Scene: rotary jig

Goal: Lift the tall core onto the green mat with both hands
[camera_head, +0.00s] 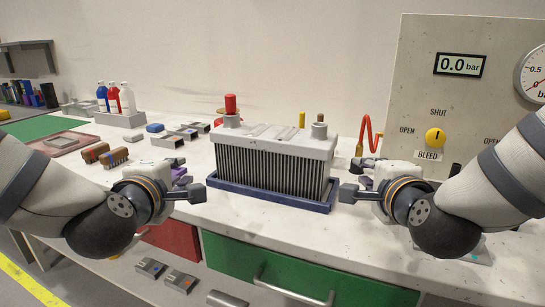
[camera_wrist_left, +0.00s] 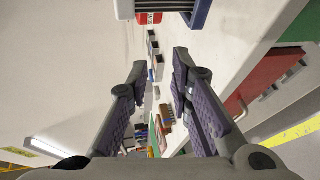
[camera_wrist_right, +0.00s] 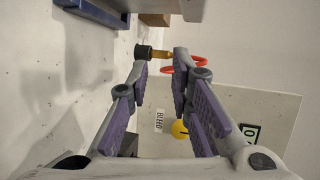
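The tall core (camera_head: 270,165) is a grey finned block with a pale top cap, standing upright in a shallow blue tray (camera_head: 262,198) at the middle of the bench. The green mat (camera_head: 40,127) lies flat at the far left of the bench. My left gripper (camera_head: 186,179) is open and empty, just left of the core and apart from it. My right gripper (camera_head: 355,179) is open and empty, just right of the core and apart from it. In the left wrist view nothing lies between the fingers (camera_wrist_left: 158,70). The right wrist view also shows empty fingers (camera_wrist_right: 160,70).
A red-topped post (camera_head: 231,104) rises at the core's back left. A bottle rack (camera_head: 120,119), small brown blocks (camera_head: 105,153) and metal parts (camera_head: 178,137) stand between core and mat. A gauge panel (camera_head: 430,85) and red hose (camera_head: 368,132) stand at right.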

